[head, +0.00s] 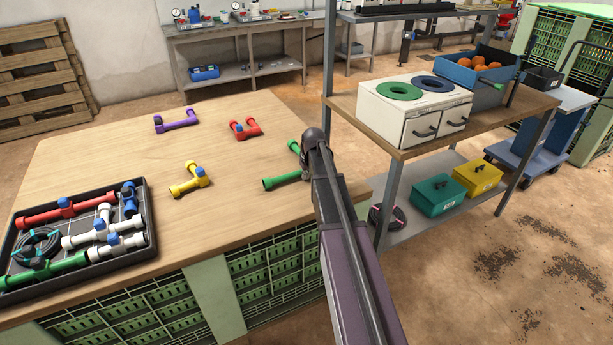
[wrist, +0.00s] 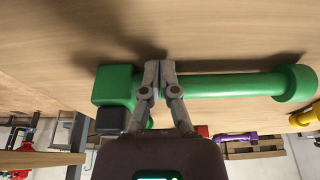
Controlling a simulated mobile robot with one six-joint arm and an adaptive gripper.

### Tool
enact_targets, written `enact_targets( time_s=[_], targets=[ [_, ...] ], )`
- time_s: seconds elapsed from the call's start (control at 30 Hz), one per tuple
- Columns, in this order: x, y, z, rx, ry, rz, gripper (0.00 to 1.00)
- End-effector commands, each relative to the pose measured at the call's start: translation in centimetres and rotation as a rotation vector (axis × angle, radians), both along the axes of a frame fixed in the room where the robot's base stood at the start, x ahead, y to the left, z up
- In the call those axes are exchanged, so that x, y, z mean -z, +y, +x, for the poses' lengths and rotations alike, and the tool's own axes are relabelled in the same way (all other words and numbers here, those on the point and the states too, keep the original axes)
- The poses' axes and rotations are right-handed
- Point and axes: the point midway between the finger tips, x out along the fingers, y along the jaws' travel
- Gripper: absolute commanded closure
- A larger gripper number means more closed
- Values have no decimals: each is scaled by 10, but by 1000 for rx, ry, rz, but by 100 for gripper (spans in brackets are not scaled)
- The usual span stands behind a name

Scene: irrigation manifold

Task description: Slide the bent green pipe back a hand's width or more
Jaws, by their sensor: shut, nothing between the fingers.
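The bent green pipe (head: 284,180) lies on the wooden table near its right edge, partly hidden behind my arm in the head view. In the wrist view its long straight leg (wrist: 230,85) runs right from a thick elbow (wrist: 113,86) with a dark block beside it. My gripper (wrist: 153,68) is shut and empty. Its fingers cross in front of the pipe close to the elbow; I cannot tell whether they touch it. In the head view the fingers are hidden by my arm.
A yellow pipe (head: 189,180), a red pipe (head: 245,129) and a purple pipe (head: 176,121) lie on the table (head: 110,135). A black tray (head: 152,237) of fittings is at the left. A shelf rack (head: 390,205) stands right of the table. The table's centre has bare room.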

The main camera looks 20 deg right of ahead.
Motion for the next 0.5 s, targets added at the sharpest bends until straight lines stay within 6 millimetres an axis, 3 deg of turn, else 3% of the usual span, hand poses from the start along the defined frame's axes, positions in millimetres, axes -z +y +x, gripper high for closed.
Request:
enact_targets(
  time_s=[0.17,0.5],
  targets=[
    [0,0,23,-1,0,0,100],
    [0,2,92,-2,0,-1,100]
  ],
)
